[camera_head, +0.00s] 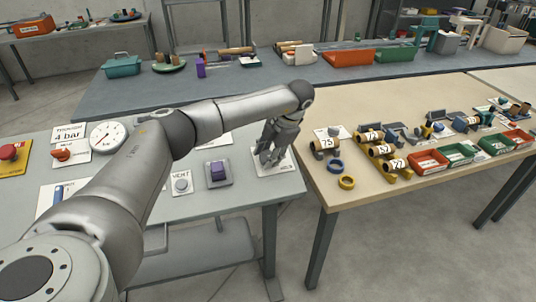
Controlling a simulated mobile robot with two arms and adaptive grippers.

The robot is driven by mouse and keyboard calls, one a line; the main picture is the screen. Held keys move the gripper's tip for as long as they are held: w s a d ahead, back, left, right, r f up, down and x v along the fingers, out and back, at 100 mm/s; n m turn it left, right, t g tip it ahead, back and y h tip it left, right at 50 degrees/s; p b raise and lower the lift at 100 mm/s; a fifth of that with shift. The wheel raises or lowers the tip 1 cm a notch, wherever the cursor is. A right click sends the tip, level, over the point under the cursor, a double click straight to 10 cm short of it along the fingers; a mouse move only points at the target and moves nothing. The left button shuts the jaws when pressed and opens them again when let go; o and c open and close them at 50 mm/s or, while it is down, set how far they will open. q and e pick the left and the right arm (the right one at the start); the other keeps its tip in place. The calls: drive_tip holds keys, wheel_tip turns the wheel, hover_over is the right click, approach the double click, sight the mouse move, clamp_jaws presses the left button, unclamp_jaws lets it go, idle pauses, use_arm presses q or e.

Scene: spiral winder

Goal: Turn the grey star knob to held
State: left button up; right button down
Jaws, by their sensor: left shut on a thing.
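My left arm reaches in from the left. Its gripper (269,156) points down at a white label plate (286,167) near the right edge of the grey panel table. The fingers are shut on the grey star knob at this plate. The knob is hidden by the fingers, so its shape and setting cannot be read. The plate's print is too small or covered to read. My right gripper is not in view.
Left of the gripper are a purple block switch (218,173), a round grey button (181,185) on a VENT plate, a pressure gauge (108,136) and an orange knob (61,154).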

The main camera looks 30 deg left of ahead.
use_arm(q)
drive_tip(key=m+t+y, duration=0.1)
drive_tip(key=m, duration=0.4)
drive_tip(key=shift+m, duration=0.3)
idle(0.5)
drive_tip(key=o, duration=1)
drive_tip(key=shift+d, duration=0.1)
drive_tip(key=v, duration=1.2)
drive_tip(key=shift+d, duration=0.15)
drive_tip(key=shift+f, duration=0.15)
